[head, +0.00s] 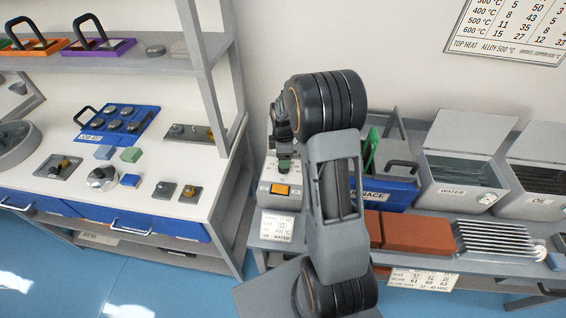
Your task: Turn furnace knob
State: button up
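The furnace (400,190) is a blue box with a label ending in "NACE". It stands on the right-hand bench, partly covered by my arm. No knob on it can be made out; the left part of its front is behind my arm. The dark end of my arm, with my gripper (285,155), seems to show just left of the big upper joint, above a grey device (280,188) with an orange display. The fingers are too small and covered to read, and I see nothing clearly held.
Right of the furnace stand grey bins labelled WATER (462,180) and OIL (540,190). Brick-red blocks (415,233) and a ribbed metal rack (495,243) lie in front. A white bench (130,205) with a blue tray (115,122) is at left. Blue floor (60,270) lies clear before it.

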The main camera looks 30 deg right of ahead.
notch_tip(320, 180, up, 9)
jog(key=shift+f, duration=0.15)
dwell(0.7)
jog(key=s+a+r+m+t+p, duration=0.1)
jog(key=s+a+r+m+p, duration=0.1)
jog(key=s+a+r+m, duration=0.3)
jog(key=s+a+r+m+t+p, duration=0.2)
jog(key=s+a+r+m, duration=0.3)
jog(key=s, duration=0.9)
notch_tip(320, 180, up, 2)
jog(key=m, duration=0.3)
jog(key=shift+a+t+p, duration=0.3)
jog(key=shift+p, duration=0.05)
jog(key=shift+r+m, duration=0.1)
jog(key=shift+m, duration=0.2)
